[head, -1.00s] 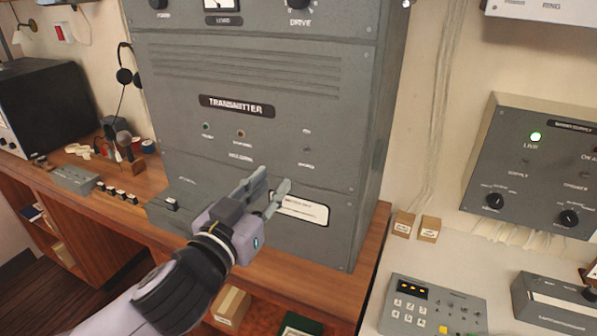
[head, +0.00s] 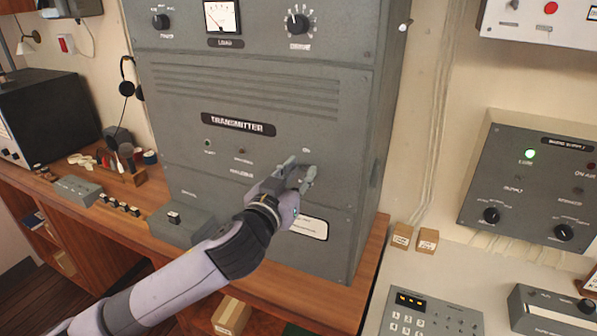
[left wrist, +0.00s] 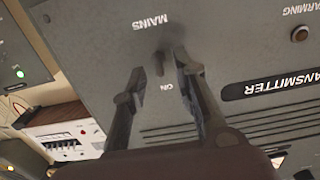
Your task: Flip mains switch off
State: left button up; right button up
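The grey transmitter cabinet (head: 260,100) stands on the wooden desk. My left gripper (head: 302,174) is at its lower right front, just below the ON label, and hides the mains switch in the head view. In the left wrist view, which is upside down, the small mains switch lever (left wrist: 159,64) stands between the MAINS and ON labels. My left gripper (left wrist: 155,68) is open, with one finger on each side of the lever and gaps showing. Which way the lever is thrown is hard to tell. My right gripper is not in view.
A grey box (head: 183,222) with a small switch sits on the desk against the cabinet's lower left. On the right are a wall panel (head: 525,190) with a lit green lamp and a keypad unit (head: 428,318). The air before the cabinet is otherwise clear.

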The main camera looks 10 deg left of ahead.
pick_arm(q)
grip_shut()
dwell(0.4)
jog(key=shift+f+b, duration=0.2)
jog(key=shift+b, duration=0.4)
notch_tip(320, 180, down, 2)
jog(key=t+b, duration=0.2)
jog(key=b, duration=0.5)
jog(key=t+h+b, duration=0.1)
jog(key=t+b, duration=0.1)
jog(key=b, duration=0.5)
jog(key=t+h+b, duration=0.1)
jog(key=t+b, duration=0.1)
jog(key=b, duration=0.5)
jog(key=shift+f, duration=0.25)
jog(key=shift+w+r+t+b, duration=0.1)
jog(key=shift+r+t+b, duration=0.25)
jog(key=shift+b, duration=0.65)
grip_release()
jog(key=shift+f, duration=0.15)
